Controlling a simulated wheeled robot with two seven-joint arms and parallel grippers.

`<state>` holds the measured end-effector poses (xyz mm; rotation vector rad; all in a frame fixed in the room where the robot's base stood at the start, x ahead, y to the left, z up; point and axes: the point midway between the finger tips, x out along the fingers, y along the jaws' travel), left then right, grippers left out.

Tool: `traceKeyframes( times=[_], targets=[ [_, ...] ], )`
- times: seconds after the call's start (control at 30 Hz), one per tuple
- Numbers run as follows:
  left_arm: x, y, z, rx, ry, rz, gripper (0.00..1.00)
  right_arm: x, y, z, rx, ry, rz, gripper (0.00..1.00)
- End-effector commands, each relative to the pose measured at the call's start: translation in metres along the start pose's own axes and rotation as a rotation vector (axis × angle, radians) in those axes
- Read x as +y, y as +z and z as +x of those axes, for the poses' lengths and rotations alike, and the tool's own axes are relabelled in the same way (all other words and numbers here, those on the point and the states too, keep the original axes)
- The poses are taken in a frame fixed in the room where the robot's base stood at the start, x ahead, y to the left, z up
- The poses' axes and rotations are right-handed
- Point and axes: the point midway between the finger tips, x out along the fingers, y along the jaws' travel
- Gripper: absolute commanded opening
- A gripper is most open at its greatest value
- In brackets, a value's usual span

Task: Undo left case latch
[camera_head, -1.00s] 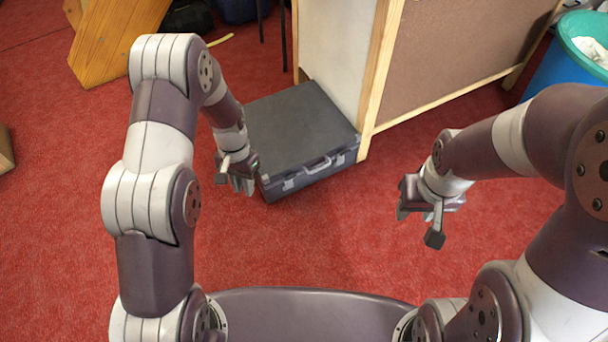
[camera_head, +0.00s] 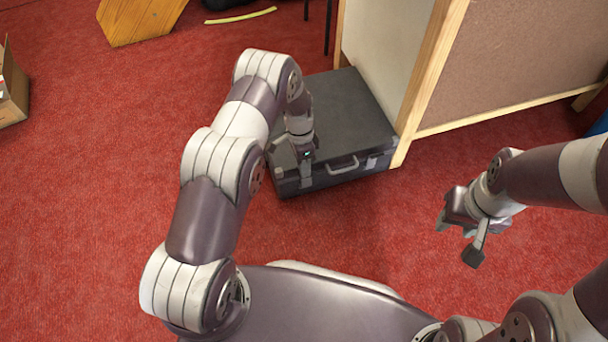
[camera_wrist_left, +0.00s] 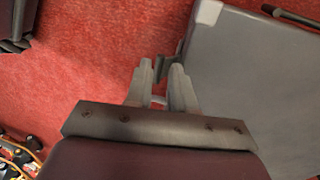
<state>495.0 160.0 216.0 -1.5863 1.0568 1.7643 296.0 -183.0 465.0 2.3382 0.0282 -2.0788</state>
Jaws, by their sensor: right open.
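The dark grey case (camera_head: 350,115) lies flat on the red floor, its lid closed and its front side facing me. Its handle (camera_head: 342,165) is at the middle of the front, with a latch (camera_head: 372,161) to the right. My left gripper (camera_head: 306,178) is at the left part of the front and hides the left latch area in the head view. In the left wrist view its two fingers (camera_wrist_left: 160,68) stand close together beside the case edge (camera_wrist_left: 192,42), with a small dark part between the tips. I cannot tell whether they grip it. My right gripper (camera_head: 460,215) is open and empty above the floor.
A wood-framed partition (camera_head: 425,80) stands against the case's right and back side. A cardboard box (camera_head: 12,90) is at the far left and a wooden piece (camera_head: 140,20) at the back left. The floor before the case is clear.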

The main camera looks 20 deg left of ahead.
Motion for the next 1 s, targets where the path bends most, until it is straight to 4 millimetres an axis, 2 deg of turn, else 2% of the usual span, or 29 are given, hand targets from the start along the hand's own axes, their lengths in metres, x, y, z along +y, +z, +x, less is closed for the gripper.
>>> traceKeyframes(
  times=[0.03, 0.1, 0.43, 0.47, 0.5, 0.53, 1.0],
  targets=[
    [-0.001, 0.0, 0.0121, 0.0, 0.0, 0.0, 0.23, 0.0, 0.001, 0.0092, 0.0, 0.0, 0.0, 0.43],
    [-0.001, -0.0002, 0.0177, 0.001, -0.001, 0.0, 0.23, 0.0, 0.0014, 0.012, 0.0, 0.0, 0.0, 0.43],
    [-0.0002, -0.0001, 0.0204, 0.0, -0.001, 0.0, 0.23, 0.0, 0.0013, 0.012, 0.001, 0.0, 0.0, 0.43],
    [-0.0002, -0.0001, 0.0204, 0.0, -0.001, 0.0, 0.17, 0.0, 0.0013, 0.012, 0.0, 0.0, 0.0, 0.43],
    [-0.0001, -0.0001, 0.0204, 0.0, -0.001, -0.001, 0.04, 0.0, 0.0013, 0.012, 0.0, 0.0, 0.0, 0.43],
    [-0.0002, -0.0001, 0.0204, 0.0, -0.001, -0.001, 0.0, 0.0, 0.0013, 0.012, 0.0, 0.0, 0.0, 0.43],
    [-0.0002, 0.0, 0.0204, 0.0, -0.001, -0.001, 0.0, 0.0, 0.0013, 0.0121, 0.0, 0.0, 0.0, 0.43]
  ],
)
